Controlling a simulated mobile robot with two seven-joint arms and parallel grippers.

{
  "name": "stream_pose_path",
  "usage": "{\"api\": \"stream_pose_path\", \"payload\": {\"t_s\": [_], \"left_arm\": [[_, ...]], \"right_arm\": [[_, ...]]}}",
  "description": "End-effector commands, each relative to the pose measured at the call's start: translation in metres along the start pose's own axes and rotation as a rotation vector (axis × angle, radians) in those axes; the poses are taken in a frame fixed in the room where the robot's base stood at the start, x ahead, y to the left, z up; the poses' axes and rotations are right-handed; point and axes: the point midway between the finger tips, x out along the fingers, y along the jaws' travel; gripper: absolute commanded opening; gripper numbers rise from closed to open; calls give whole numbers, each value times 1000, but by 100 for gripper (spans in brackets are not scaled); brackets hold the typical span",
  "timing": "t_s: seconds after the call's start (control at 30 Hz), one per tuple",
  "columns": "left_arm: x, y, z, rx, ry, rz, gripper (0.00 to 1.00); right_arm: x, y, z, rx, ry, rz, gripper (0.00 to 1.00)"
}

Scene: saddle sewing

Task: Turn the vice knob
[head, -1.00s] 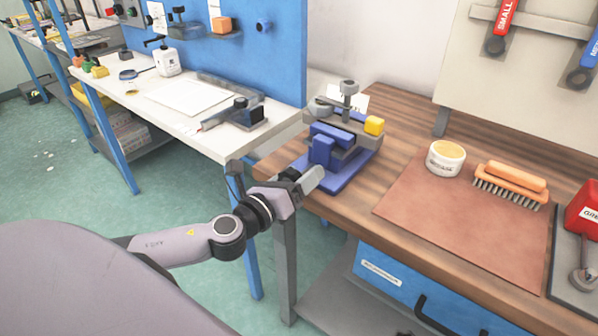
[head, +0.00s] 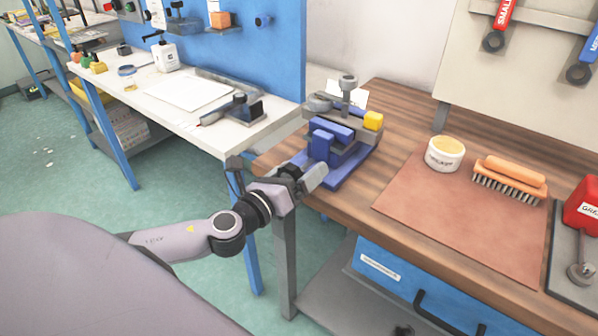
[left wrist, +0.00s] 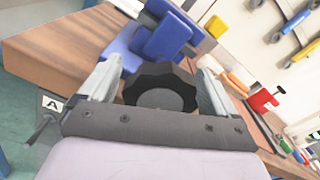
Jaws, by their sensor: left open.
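The blue and grey vice (head: 335,145) stands at the left corner of the wooden bench. Its black lobed knob (left wrist: 158,88) shows large in the left wrist view, facing me. My left gripper (left wrist: 160,70) is open, with one finger on each side of the knob. I cannot tell whether the fingers touch it. In the head view my left gripper (head: 308,175) is at the vice's near left side and mostly hides the knob. My right gripper is not in view.
A brown mat (head: 450,215) on the wooden bench (head: 405,105) carries a round tin (head: 445,155) and an orange brush (head: 510,178). A red container (head: 582,207) is at the right edge. A white table (head: 160,105) stands at left, with a floor gap before it.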

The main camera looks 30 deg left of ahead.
Motion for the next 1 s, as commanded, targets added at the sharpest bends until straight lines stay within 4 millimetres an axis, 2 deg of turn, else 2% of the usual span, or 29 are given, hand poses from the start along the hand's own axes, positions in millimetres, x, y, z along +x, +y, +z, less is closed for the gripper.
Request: {"api": "stream_pose_path", "payload": {"t_s": [0.6, 1.0], "left_arm": [[-62, 0, -2, 2, 3, -1, 91], [-70, 0, 0, 0, 0, -1, 91]], "right_arm": [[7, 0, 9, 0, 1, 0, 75], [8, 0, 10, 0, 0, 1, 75]]}}
